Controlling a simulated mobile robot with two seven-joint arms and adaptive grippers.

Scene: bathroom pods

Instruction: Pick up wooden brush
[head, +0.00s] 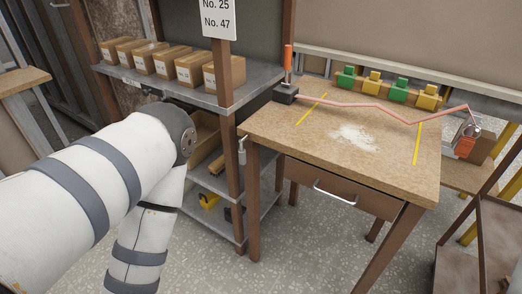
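I cannot make out a wooden brush for sure. A small brown wooden-looking piece (216,164) lies on the middle shelf beside the table; it is too small to tell whether it is the brush. My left arm comes in from the left, bends at the elbow in front of the shelf rack and runs down out of the bottom edge, so its gripper is out of frame. My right arm and gripper do not show.
Cardboard boxes (176,62) line the rack's top shelf. Green and yellow blocks (372,82) stand behind. Floor (300,250) is clear before the table.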

